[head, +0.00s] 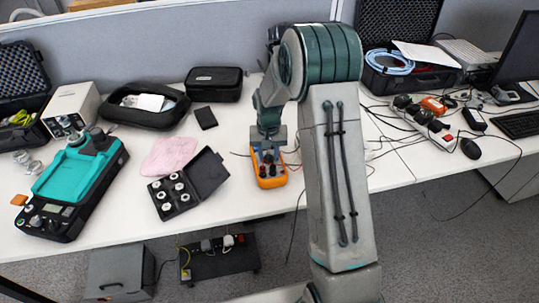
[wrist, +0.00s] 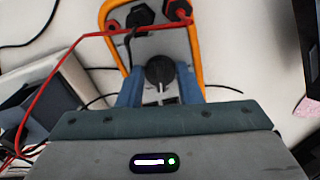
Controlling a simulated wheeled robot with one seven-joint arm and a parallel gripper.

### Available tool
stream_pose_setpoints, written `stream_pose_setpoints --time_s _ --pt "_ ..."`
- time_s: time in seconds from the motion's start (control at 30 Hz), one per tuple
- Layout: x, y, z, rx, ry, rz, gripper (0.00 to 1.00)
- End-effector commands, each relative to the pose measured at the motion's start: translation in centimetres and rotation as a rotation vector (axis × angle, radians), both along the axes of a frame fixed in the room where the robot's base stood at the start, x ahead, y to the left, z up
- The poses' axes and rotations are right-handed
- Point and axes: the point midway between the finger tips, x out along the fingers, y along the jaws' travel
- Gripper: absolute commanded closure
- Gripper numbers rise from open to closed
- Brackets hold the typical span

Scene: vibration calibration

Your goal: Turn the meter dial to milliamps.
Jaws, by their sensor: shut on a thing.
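The meter (head: 270,182) is orange-edged and lies on the white table near its front edge. In the wrist view its grey face (wrist: 175,45) shows with the orange rim around it. The black round dial (wrist: 159,72) has a pale pointer line and sits between my two blue-grey fingers. My gripper (wrist: 160,88) is shut on the dial, one finger on each side. In the head view my gripper (head: 267,146) comes down on the meter from above and hides much of it. The dial markings are too small or hidden to read.
Red and black lead plugs (wrist: 141,16) stand in the meter's jacks, their cables running over the table. A black case with round weights (head: 172,195) and a pink cloth (head: 168,156) lie to the left. A teal device (head: 80,172) stands farther left. A power strip (head: 425,122) lies right.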

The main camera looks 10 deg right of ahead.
Motion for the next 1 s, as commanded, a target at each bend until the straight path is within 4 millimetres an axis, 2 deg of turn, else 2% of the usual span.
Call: stream_pose_setpoints --time_s 0.5,1.0 --pt "0.18 0.12 0.04 0.0 -0.004 -0.378 0.91" --pt "0.23 0.13 0.12 0.001 -0.004 -0.495 0.91"
